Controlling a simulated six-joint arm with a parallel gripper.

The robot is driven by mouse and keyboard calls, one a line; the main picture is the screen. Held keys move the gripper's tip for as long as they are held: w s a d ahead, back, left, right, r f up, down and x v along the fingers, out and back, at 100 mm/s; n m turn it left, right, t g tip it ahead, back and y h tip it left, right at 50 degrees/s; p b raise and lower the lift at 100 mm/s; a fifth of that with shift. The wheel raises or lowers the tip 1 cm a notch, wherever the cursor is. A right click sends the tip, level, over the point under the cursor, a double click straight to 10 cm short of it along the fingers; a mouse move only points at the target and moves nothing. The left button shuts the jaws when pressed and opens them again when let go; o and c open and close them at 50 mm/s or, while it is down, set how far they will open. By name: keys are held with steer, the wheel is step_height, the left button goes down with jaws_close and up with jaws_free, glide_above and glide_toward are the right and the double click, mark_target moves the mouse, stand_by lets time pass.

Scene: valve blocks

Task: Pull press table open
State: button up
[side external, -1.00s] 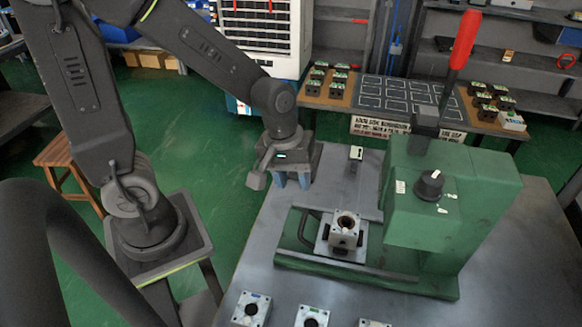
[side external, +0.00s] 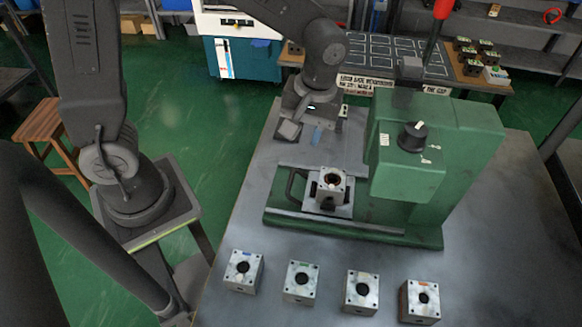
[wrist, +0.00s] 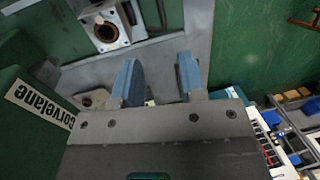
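The green press (side external: 440,150) stands on the grey workbench; its base and label (wrist: 40,105) show at the left in the wrist view. The press table is a grey plate (side external: 322,208) between rails, with a dark loop handle (side external: 292,186) at its left end. A square valve block (side external: 331,184) with a dark round bore sits on it; a block also shows at the top of the wrist view (wrist: 108,24). My gripper (side external: 317,134) is behind the press table, apart from the handle. Its two blue fingers (wrist: 159,78) are spread, with nothing between them.
Several valve blocks (side external: 301,281) stand in a row along the front of the bench. A small upright item (side external: 342,111) stands right beside my gripper. A side table with a marked board (side external: 370,62) lies behind. Bench left of the handle is clear.

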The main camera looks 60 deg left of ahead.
mark_target(292, 179)
steer(key=shift+y, duration=0.3)
steer(key=f, duration=0.4)
steer(key=s+a+f, duration=0.1)
steer(key=f, duration=0.8)
steer(key=shift+s+a+f, duration=0.2)
steer(key=shift+a+f, duration=0.05)
steer(key=shift+f, duration=0.05)
jaws_close()
